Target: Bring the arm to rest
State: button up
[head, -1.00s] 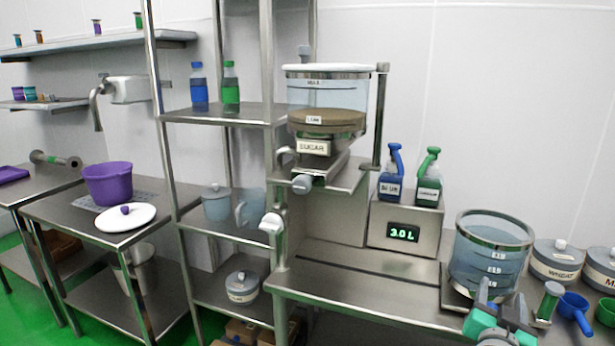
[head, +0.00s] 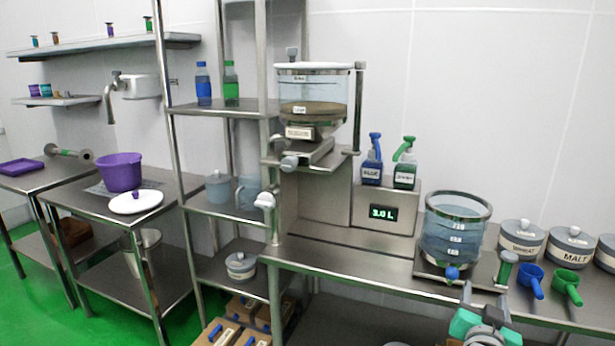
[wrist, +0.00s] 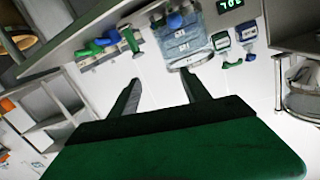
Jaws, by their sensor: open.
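My gripper (head: 484,318) is at the bottom right of the head view, in front of the workbench edge and below the clear graduated tank (head: 455,232). In the wrist view my gripper (wrist: 160,88) shows two dark fingers spread apart with nothing between them. The tank (wrist: 182,42) appears beyond the fingertips in the wrist view, apart from them. The tank holds bluish liquid and has a blue knob (head: 452,273) at its lower front.
A sugar hopper (head: 312,95) stands above. Green floor lies open at lower left.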

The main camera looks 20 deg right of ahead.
jog(key=w+a+f+n+g+y, duration=0.1)
jog(key=w+a+f+n+y, duration=0.2)
jog(key=a, duration=0.5)
jog(key=w+a+f+n+g+y, duration=0.1)
jog(key=a+f+n+y, duration=0.1)
jog(key=a+f+y, duration=0.4)
jog(key=w+a+f+n+g+y, duration=0.1)
jog(key=w+a+f+n, duration=0.15)
jog(key=a, duration=0.65)
jog(key=s+a+f+n+g+y, duration=0.35)
jog(key=s+a+g, duration=0.25)
jog(key=s+a, duration=0.5)
jog(key=w+a+r+h+p, duration=0.1)
jog(key=w+a+r+p, duration=0.1)
jog(key=r+p, duration=0.5)
notch_tip(320, 180, up, 3)
jog(key=shift+w+a+r+t, duration=0.1)
jog(key=shift+w+a+t, duration=0.2)
jog(key=shift+w, duration=0.4)
